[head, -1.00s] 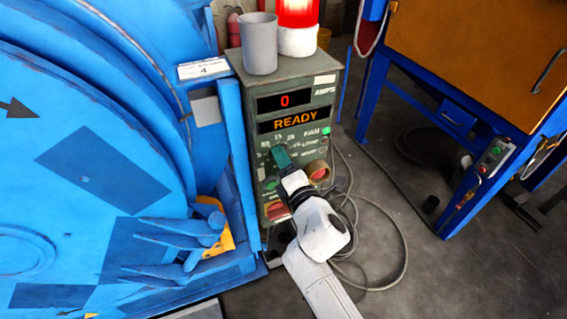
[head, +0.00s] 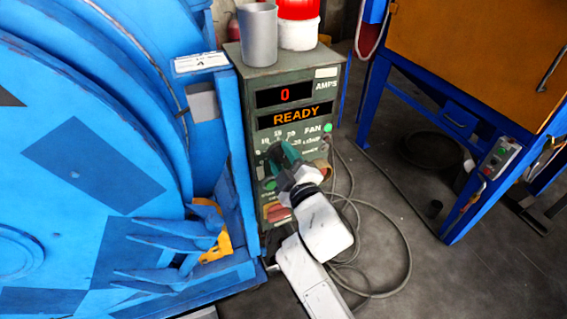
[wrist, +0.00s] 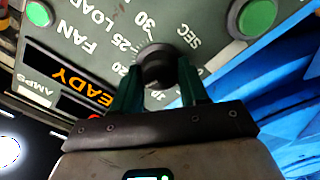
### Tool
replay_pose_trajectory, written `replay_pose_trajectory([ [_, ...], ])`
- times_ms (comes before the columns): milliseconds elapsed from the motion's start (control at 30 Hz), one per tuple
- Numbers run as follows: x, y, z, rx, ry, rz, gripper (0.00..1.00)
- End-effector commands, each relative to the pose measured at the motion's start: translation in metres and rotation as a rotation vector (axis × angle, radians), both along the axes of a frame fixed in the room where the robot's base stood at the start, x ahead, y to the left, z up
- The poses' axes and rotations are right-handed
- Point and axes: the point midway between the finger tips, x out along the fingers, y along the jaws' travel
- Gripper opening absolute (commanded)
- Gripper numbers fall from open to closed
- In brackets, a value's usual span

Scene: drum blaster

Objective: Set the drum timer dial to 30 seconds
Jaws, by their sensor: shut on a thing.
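The timer dial (wrist: 158,64) is a black round knob, seen in the wrist view between my gripper's green fingers. My gripper (wrist: 160,78) is shut on it, one finger on each side. In the wrist view the printed scale around the knob shows 20, 25, 30 and SEC; which mark the knob points at cannot be told. In the head view my gripper (head: 281,155) is at the front of the grey-green control box (head: 300,68) and hides most of the dial. The box's displays (head: 296,115) read 0 and READY.
Green buttons (wrist: 257,17) flank the dial area in the wrist view. The big blue drum machine (head: 90,180) is close on the left. Cables (head: 405,250) lie on the floor at right.

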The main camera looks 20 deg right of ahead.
Motion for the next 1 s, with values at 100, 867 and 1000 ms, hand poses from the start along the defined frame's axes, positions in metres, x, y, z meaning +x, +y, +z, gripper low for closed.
replay_pose_trajectory([
  [100,-0.0002,-0.0013,-0.0041,0.112,0.002,-0.002,0.13],
  [867,-0.0002,-0.0017,-0.0057,0.833,0.006,-0.004,0.13],
  [1000,-0.0003,-0.0015,-0.0057,0.966,0.006,-0.004,0.13],
])
